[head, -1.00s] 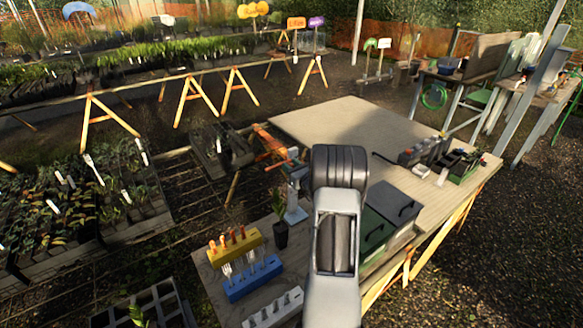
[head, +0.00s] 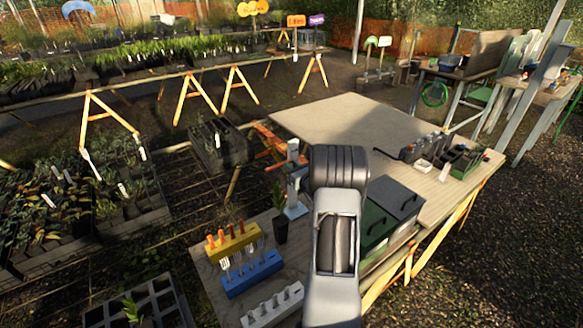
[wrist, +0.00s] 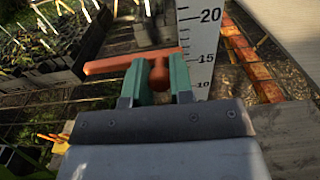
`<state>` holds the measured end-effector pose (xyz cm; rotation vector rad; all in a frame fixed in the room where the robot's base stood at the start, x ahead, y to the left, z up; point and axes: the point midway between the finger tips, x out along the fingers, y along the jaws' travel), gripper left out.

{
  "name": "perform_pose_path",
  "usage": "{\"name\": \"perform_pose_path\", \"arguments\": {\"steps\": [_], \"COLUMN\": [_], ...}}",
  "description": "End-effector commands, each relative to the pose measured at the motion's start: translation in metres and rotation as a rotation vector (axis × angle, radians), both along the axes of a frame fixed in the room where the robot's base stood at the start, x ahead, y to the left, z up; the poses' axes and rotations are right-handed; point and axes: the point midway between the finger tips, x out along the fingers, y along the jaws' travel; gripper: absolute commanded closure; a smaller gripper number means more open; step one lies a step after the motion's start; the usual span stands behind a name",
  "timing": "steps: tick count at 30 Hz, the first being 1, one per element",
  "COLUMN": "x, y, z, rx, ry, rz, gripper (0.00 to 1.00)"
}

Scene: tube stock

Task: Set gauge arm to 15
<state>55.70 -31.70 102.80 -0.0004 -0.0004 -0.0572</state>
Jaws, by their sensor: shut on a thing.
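The gauge is an upright pale post (head: 293,182) on the near part of the bench, just left of my arm in the head view. In the wrist view its white scale (wrist: 197,45) shows the numbers 20, 15 and 10. The orange-red gauge arm (wrist: 108,66) runs left from the scale, roughly level with the 15 mark; the exact reading cannot be told. My gripper (wrist: 158,78) has green fingers and is shut on the gauge arm. In the head view my own arm hides most of the gripper.
Yellow (head: 233,243), blue (head: 252,274) and white (head: 272,306) blocks stand in front of the gauge, with a small potted plant (head: 281,226) beside it. Lidded bins (head: 393,200) stand right of my arm.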

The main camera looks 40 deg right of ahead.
Motion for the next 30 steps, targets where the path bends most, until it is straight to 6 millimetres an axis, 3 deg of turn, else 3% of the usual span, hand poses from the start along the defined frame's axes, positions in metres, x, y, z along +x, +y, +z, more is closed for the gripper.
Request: {"name": "perform_pose_path", "arguments": {"steps": [1, 2, 11, 12, 20, 30], "x": [-0.0002, -0.0002, -0.0002, -0.0002, -0.0001, -0.0055], "y": [0.0, 0.0, 0.0001, 0.0, 0.0001, 0.0], "z": [-0.0153, -0.0175, -0.0157, -0.0157, -0.0156, -0.016], "rx": [0.0, 0.0, 0.001, 0.001, 0.0, 0.0], "ry": [0.001, 0.0, 0.001, 0.001, 0.001, 0.0], "rz": [0.0, 0.0, 0.0, 0.0, 0.0, -0.001], "gripper": [1.0, 1.0, 1.0, 0.77, 0.53, 0.51]}}
